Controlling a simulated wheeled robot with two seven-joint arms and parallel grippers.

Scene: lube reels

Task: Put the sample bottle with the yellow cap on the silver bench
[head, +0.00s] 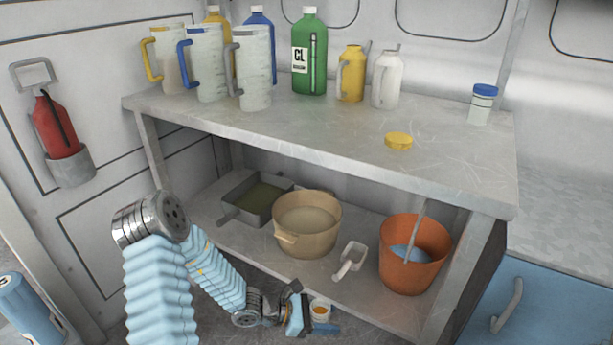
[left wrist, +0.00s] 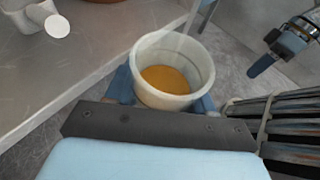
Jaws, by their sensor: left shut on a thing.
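My left gripper (head: 312,314) is low in front of the shelf unit, shut on a small whitish open container (head: 320,309). In the left wrist view the container (left wrist: 172,70) sits between the blue fingers, roughly upright, with amber-orange inside; no cap is on it. A loose yellow cap (head: 398,141) lies on the grey, scratched upper bench top (head: 330,135). A sample bottle with a blue cap (head: 483,104) stands at that bench's right end. What looks like my right gripper (left wrist: 275,55) shows at the upper right of the left wrist view; its jaw opening is unclear.
Jugs and bottles, including a green bottle (head: 309,55), stand along the bench's back. The lower shelf holds a tray (head: 235,214), a beige pot (head: 306,243), a scoop (head: 349,260) and an orange bucket (head: 412,275). The bench's front middle is clear. A blue-fronted counter (head: 560,235) is right.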

